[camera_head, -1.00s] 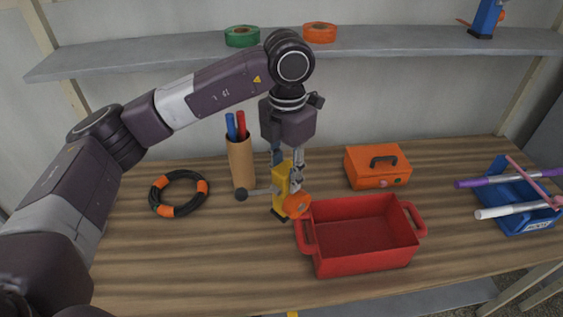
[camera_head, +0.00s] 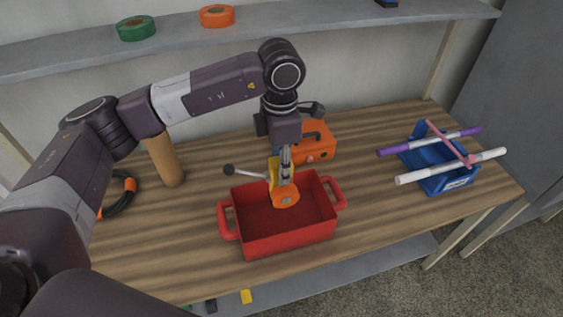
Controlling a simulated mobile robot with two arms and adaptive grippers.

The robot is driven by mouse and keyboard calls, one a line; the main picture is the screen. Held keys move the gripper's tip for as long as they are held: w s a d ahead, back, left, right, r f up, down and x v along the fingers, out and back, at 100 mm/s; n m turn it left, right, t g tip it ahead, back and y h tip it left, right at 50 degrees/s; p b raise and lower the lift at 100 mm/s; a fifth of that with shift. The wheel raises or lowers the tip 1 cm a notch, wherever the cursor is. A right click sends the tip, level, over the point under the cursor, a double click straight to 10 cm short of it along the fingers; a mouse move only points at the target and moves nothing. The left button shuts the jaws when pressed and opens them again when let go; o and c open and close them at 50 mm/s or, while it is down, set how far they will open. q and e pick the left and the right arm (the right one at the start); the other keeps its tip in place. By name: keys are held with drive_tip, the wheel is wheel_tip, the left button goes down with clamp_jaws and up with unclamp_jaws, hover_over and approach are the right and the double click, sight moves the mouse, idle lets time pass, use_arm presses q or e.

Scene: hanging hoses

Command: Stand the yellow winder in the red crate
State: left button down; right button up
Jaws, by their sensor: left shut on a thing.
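My left gripper (camera_head: 286,172) points down and is shut on the winder, which is upright. The red crate (camera_head: 289,241) stands on the wooden table with handles at its left and right. The winder shows over the crate's inside, towards its back wall. I cannot tell whether its bottom touches the crate floor. My right gripper is not in view.
An orange toolbox (camera_head: 319,144) stands behind the crate, close to my gripper. A blue holder (camera_head: 447,179) with purple, white and pink rods is at the right. A cardboard tube (camera_head: 163,160) and a black hose coil (camera_head: 122,196) are at the left. A shelf (camera_head: 300,24) runs behind.

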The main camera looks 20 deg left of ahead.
sight(282, 188)
use_arm(q)
drive_tip(key=shift+w+d+f+b, duration=0.15)
drive_tip(key=shift+f+b, duration=0.15)
drive_tip(key=shift+f, duration=0.55)
drive_tip(key=shift+f+b, duration=0.4)
drive_tip(key=shift+f, duration=0.55)
drive_tip(key=shift+f+b, duration=1.1)
drive_tip(key=shift+f, duration=1.3)
wheel_tip(282, 188, down, 4)
drive_tip(key=b, duration=0.3)
drive_tip(key=shift+b, duration=0.35)
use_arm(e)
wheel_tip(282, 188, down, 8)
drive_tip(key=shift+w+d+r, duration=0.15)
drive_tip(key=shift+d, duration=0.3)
use_arm(q)
drive_tip(key=shift+f+b, duration=0.55)
drive_tip(key=shift+b, duration=0.05)
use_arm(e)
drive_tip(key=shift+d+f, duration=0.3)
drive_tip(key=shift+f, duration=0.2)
use_arm(q)
drive_tip(key=c, duration=1.4)
unclamp_jaws()
